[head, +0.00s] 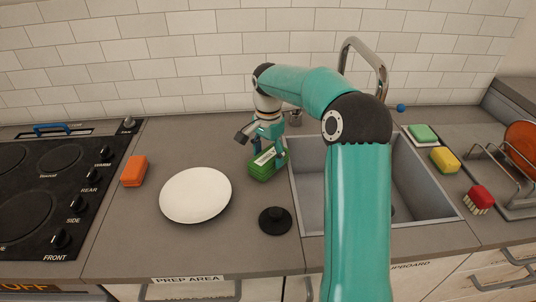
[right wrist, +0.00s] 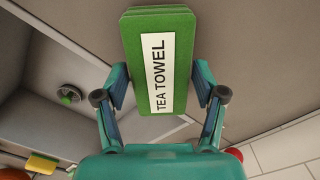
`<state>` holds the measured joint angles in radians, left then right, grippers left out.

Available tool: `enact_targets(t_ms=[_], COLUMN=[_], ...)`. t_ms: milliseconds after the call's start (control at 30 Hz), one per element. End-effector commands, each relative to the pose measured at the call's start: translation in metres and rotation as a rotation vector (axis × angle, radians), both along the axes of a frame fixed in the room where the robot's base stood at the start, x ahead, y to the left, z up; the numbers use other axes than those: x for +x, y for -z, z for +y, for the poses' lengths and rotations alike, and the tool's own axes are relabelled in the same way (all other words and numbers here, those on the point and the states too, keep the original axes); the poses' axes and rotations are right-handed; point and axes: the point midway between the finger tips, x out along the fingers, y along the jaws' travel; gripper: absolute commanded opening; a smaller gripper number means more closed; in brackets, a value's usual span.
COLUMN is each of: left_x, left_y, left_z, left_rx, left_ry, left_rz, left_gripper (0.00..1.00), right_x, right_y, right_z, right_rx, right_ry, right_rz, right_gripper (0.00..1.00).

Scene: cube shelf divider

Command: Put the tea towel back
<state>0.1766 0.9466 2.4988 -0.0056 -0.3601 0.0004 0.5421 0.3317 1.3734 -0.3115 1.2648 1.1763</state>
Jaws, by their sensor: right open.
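The tea towel (head: 262,173) is a folded green block on the counter, just left of the sink and right of the white plate. Its white label reads TEA TOWEL in the right wrist view (right wrist: 160,75). My right gripper (head: 268,152) is at the towel, pointing down over it and partly hiding it in the head view. In the right wrist view the right gripper (right wrist: 161,88) is open, with one finger on each side of the towel and a small gap showing at each. My left gripper is not in view.
A white plate (head: 196,194), an orange block (head: 134,171) and a black round lid (head: 275,220) are nearby. The sink (head: 308,190) lies right, partly behind my arm, with a tall tap (head: 362,44). Sponges, a red brush (head: 478,199) and a dish rack (head: 510,180) stand far right.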

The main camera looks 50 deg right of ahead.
Motion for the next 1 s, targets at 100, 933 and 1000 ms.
enact_targets(t_ms=[100, 933, 1000], left_x=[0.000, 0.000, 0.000], left_y=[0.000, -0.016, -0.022], left_z=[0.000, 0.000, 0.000], left_rx=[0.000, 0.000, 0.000], left_ry=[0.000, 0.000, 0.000], left_rz=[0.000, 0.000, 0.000], left_gripper=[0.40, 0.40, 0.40], right_x=[0.000, 0.000, 0.000], right_y=[0.000, -0.018, -0.024], right_z=[0.000, 0.000, 0.000], right_rx=[0.000, 0.000, 0.000], right_ry=[0.000, 0.000, 0.000], right_rz=[0.000, 0.000, -0.001], right_gripper=[0.70, 0.99, 0.99])
